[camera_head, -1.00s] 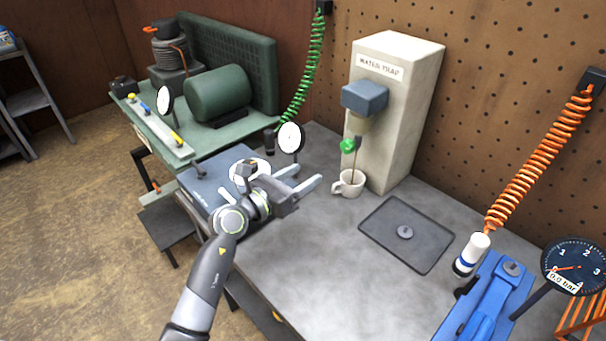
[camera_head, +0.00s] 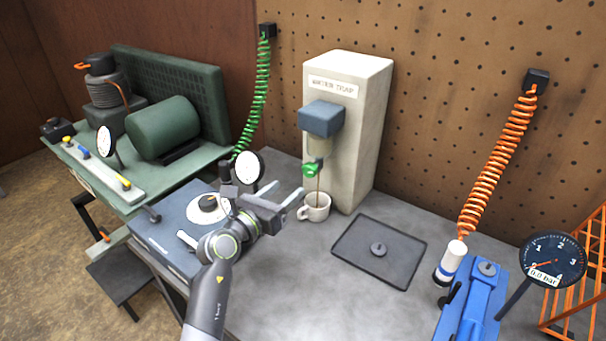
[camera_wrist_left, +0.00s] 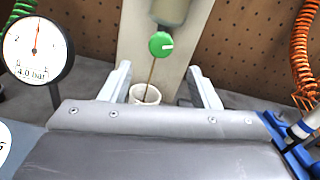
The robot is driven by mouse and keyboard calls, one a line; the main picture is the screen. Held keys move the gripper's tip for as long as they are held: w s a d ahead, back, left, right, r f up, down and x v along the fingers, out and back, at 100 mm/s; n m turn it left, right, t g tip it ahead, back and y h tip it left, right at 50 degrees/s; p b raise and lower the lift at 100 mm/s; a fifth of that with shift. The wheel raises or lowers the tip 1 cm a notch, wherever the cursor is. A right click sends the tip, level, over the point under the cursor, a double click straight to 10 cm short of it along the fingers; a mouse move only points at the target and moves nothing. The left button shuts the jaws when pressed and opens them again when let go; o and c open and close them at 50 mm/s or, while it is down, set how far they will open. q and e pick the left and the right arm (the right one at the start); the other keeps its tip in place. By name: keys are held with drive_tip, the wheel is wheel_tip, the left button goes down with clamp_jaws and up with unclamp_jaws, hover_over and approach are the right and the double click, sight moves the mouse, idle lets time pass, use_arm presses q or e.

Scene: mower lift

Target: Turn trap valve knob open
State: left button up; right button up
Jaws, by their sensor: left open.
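The trap valve knob (camera_head: 311,170) is a small green disc under the blue-capped bowl of the water trap (camera_head: 347,130). In the left wrist view the green knob (camera_wrist_left: 161,44) shows a white mark pointing right, above and between my fingers. A thin brown stream or rod runs from below it into a white mug (camera_head: 315,207). My left gripper (camera_head: 294,203) is open and empty, just left of the mug and below the knob, apart from the knob. In the left wrist view my left gripper (camera_wrist_left: 162,88) has its fingers either side of the mug's image. My right gripper is not in view.
A gauge (camera_wrist_left: 38,50) in the left wrist view reads 4.0 bar. A grey box with a dial (camera_head: 207,205) lies beside my arm. A dark tray (camera_head: 380,250) lies right of the mug. A blue tool (camera_head: 480,300) and a 0.0 bar gauge (camera_head: 553,260) stand at right.

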sight(307, 172)
use_arm(q)
drive_tip(key=x, duration=0.6)
drive_tip(key=shift+w+d, duration=0.15)
drive_tip(key=shift+d, duration=0.05)
drive_tip(key=shift+x, duration=0.75)
drive_tip(key=shift+w, duration=0.1)
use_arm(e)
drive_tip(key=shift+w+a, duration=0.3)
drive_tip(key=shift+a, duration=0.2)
use_arm(q)
drive_tip(key=shift+c, duration=0.4)
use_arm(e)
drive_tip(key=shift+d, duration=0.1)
